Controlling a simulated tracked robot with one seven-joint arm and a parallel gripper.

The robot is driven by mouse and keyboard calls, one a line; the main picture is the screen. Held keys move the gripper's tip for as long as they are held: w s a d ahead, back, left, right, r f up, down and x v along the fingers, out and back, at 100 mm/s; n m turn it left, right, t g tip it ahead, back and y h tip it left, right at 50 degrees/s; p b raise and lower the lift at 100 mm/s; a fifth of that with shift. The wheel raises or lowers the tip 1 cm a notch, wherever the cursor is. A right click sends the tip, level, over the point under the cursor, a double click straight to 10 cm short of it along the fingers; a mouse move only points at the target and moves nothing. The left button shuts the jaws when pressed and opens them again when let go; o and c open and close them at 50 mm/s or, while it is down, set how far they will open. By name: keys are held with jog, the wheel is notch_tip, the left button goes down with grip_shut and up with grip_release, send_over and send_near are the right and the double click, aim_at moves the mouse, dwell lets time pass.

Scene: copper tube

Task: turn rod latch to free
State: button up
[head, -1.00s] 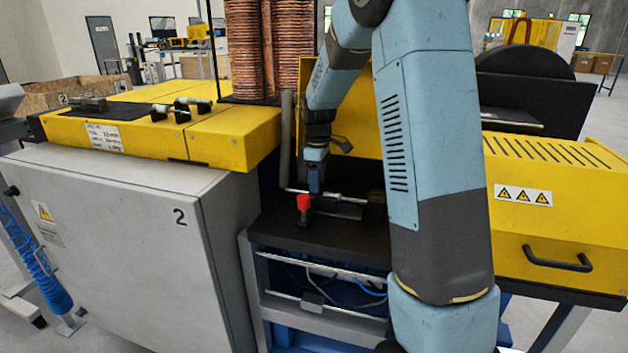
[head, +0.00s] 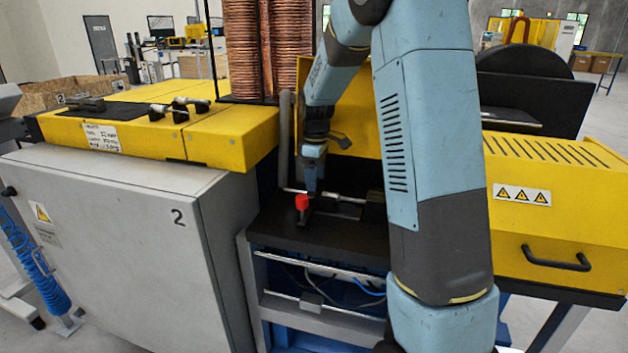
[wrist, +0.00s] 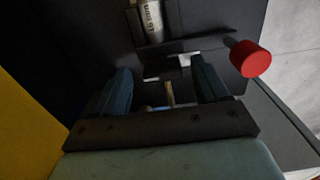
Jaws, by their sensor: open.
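The rod latch shows as a bright metal rod (head: 335,196) lying across a black deck, with a red knob (head: 302,202) standing at its left end. In the wrist view the red knob (wrist: 250,58) is at the upper right, outside my fingers, on a short metal stem. My gripper (head: 314,190) points down just behind and right of the knob. In the wrist view my gripper (wrist: 165,85) has its two blue fingers apart, with small metal parts seen in the gap between them. I cannot tell whether the fingers touch anything.
A grey cabinet (head: 115,220) with a yellow top (head: 215,135) stands to the left. A yellow hood (head: 550,200) with a black handle is to the right. A grey upright post (head: 285,135) and copper coils (head: 270,50) stand behind. The black deck (head: 310,235) is clear in front.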

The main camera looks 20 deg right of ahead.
notch_tip(320, 180, up, 6)
jog(key=shift+f, duration=0.15)
jog(key=shift+r, duration=0.3)
jog(key=shift+s+r, duration=0.1)
jog(key=s+r+m+t, duration=0.2)
jog(key=s+r+m, duration=0.25)
jog(key=s, duration=0.75)
jog(key=s+r+m+t, duration=0.25)
jog(key=s+r, duration=0.35)
jog(key=s, duration=0.6)
jog(key=s+a+f+m+t, duration=0.1)
jog(key=s+m, duration=0.3)
jog(key=s, duration=0.5)
jog(key=shift+s+f, duration=0.15)
jog(key=shift+s, duration=0.15)
